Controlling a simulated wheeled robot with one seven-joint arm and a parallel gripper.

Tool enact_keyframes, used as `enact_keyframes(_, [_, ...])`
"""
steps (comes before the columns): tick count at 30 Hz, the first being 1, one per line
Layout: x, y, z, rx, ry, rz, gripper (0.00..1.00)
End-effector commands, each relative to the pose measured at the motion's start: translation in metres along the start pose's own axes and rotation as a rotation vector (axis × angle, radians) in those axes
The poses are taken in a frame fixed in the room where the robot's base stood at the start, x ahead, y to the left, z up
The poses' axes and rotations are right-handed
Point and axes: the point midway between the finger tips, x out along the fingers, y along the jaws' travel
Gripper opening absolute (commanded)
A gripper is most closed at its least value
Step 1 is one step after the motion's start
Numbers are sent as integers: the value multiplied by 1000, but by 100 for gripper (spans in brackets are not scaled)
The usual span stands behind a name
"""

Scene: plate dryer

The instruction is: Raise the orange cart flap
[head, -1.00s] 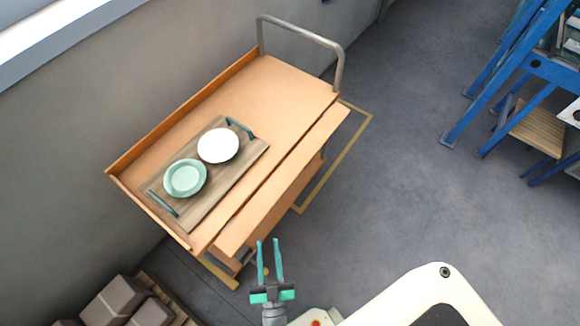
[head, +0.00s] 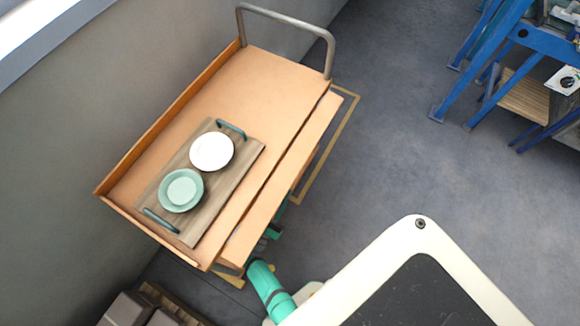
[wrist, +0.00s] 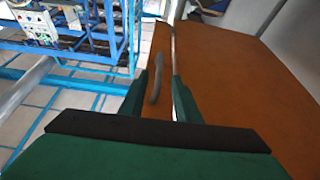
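The orange cart (head: 255,95) stands by the wall. Its flap (head: 290,175) is a long strip along the right side, folded outward from the top with a dark gap between. My arm reaches beneath the flap's near part in the head view, where my fingertips are hidden. In the wrist view my gripper (wrist: 159,76) has its two green fingers apart. A brown-orange panel (wrist: 245,75) of the cart fills the right side there; I cannot tell whether it is the flap. A thin grey bar (wrist: 155,85) shows between the fingers, and I cannot tell whether they touch it.
A wooden tray (head: 226,193) on the cart holds a white plate (head: 212,151) and a green plate (head: 181,190). A grey push handle (head: 288,18) rises at the cart's far end. A blue rack (head: 450,90) stands right. Open floor (head: 385,150) lies between. Boxes (head: 125,308) sit bottom left.

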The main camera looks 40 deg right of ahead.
Motion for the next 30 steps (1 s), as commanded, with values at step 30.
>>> enact_keyframes(30, [96, -3, -2, 4, 1, -7, 30])
